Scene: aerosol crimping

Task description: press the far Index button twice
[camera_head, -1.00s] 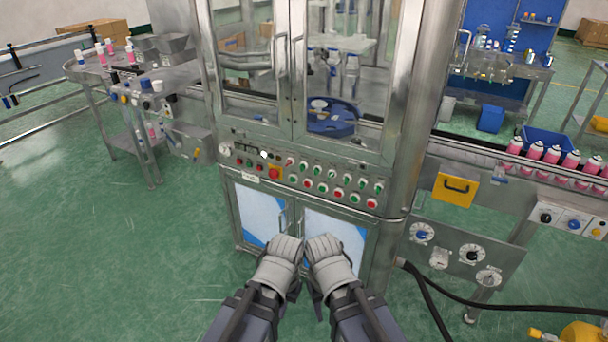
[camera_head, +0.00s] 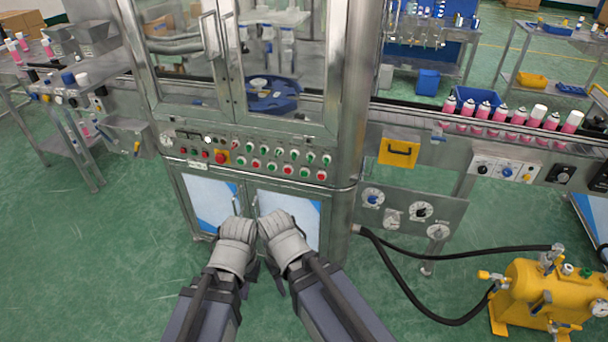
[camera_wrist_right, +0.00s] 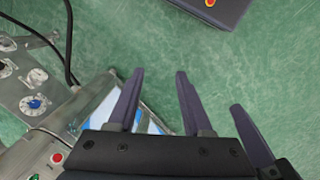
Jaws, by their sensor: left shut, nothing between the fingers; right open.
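The machine's button panel (camera_head: 250,158) has rows of green and red buttons, a red emergency-stop knob (camera_head: 220,156) and black switches. Button labels are too small to read, so I cannot tell which is the Index button. A separate small control panel (camera_head: 505,168) with a blue knob sits on the conveyor at the right. My left gripper (camera_head: 240,224) is shut and empty, low before the lower cabinet doors. My right gripper (camera_head: 272,222) is beside it; in the right wrist view its fingers (camera_wrist_right: 158,95) are apart and empty. Neither touches a button.
Pink cans (camera_head: 500,115) stand on the conveyor at the right. A yellow tank (camera_head: 545,295) with black hoses (camera_head: 430,315) stands on the floor at the lower right. A dial plate (camera_head: 410,208) is right of the cabinet. Green floor is open at the left.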

